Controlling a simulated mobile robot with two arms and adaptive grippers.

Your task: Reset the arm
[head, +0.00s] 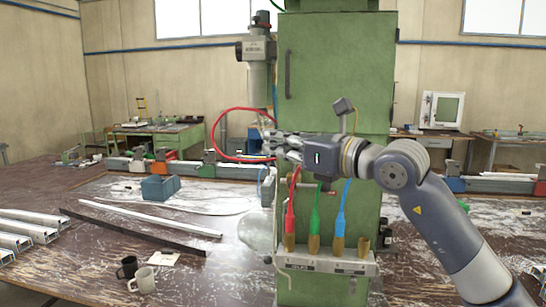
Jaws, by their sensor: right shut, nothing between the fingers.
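My right arm comes in from the right edge. Its gripper (268,143) points left in front of the green machine column (318,75), and its fingers are shut with nothing seen between them. The gripper is raised above the bench and above a rack of coloured nozzles. I cannot tell from this view whether the fingers touch the red hose (217,136) behind them. My left gripper is not in view.
A rack (335,265) on the column holds red, green and blue nozzles (340,210). Metal profiles (20,228) and two bars lie on the bench (100,272) at left. A blue block (158,188) sits further back.

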